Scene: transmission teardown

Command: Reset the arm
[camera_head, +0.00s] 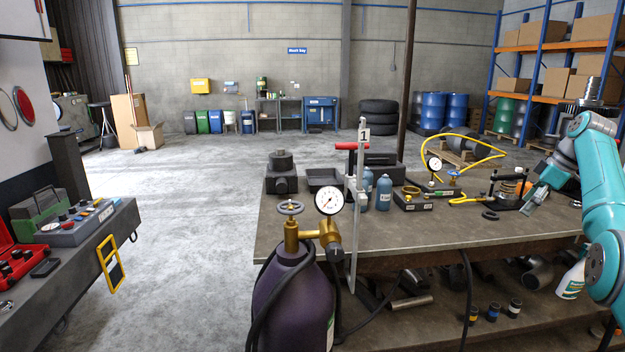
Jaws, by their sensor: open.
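My teal arm (603,215) rises along the right edge of the head view. Its elbow is high, and the forearm bends down to the left over the workbench. My gripper (534,198), grey and small in this view, hangs at the arm's lower end over the right part of the workbench (400,235). It is open, and I see nothing held in it. It is close beside a fixture with a coil spring (509,187) and partly overlaps it in the picture. I cannot tell whether they touch.
A purple gas cylinder (295,305) with a gauge stands in front of the bench. Open floor lies left.

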